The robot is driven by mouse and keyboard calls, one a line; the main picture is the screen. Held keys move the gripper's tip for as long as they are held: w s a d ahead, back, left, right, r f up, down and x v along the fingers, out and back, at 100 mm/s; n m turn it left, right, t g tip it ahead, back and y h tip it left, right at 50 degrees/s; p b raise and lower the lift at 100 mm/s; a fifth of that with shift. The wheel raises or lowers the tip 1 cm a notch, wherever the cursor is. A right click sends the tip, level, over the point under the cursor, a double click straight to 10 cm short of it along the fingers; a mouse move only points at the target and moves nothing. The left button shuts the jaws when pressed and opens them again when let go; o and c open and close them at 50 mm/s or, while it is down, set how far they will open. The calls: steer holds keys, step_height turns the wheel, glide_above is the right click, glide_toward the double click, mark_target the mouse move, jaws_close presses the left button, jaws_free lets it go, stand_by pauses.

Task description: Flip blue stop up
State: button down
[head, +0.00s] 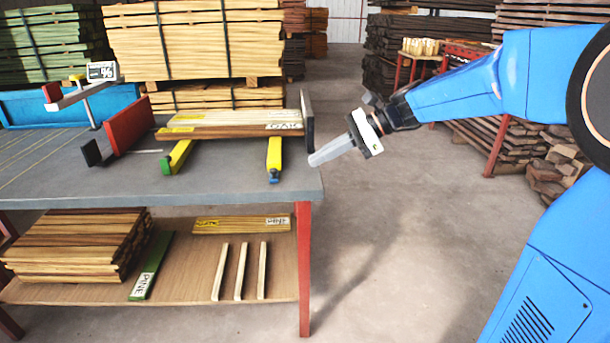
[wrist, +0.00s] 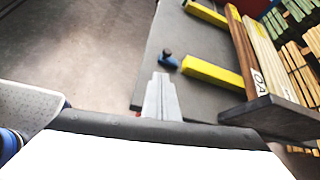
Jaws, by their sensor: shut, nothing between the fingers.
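The blue stop (head: 274,177) is a small piece at the near end of the right yellow bar (head: 274,153) on the grey bench. In the wrist view the blue stop (wrist: 168,62) has a dark knob and sits low, just off the end of the yellow bar (wrist: 212,73). My gripper (head: 312,160) is shut and empty, to the right of the stop at the bench's right edge. In the wrist view the closed fingers (wrist: 160,80) point towards the stop, with a gap between them.
Boards (head: 235,124) lie across the yellow bars, against a dark upright plate (head: 307,120) at the right. A red plate (head: 128,124) stands at the left. A green-ended yellow bar (head: 178,156) lies left of the stop. Open floor (head: 400,240) is right of the bench.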

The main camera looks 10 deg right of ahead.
mark_target(278, 177)
steer(key=shift+w+d+r+m+y, duration=0.2)
steer(key=shift+w+d+m+y, duration=0.1)
steer(key=shift+w+d+m, duration=0.15)
steer(key=shift+a, duration=0.1)
steer(key=x, duration=1)
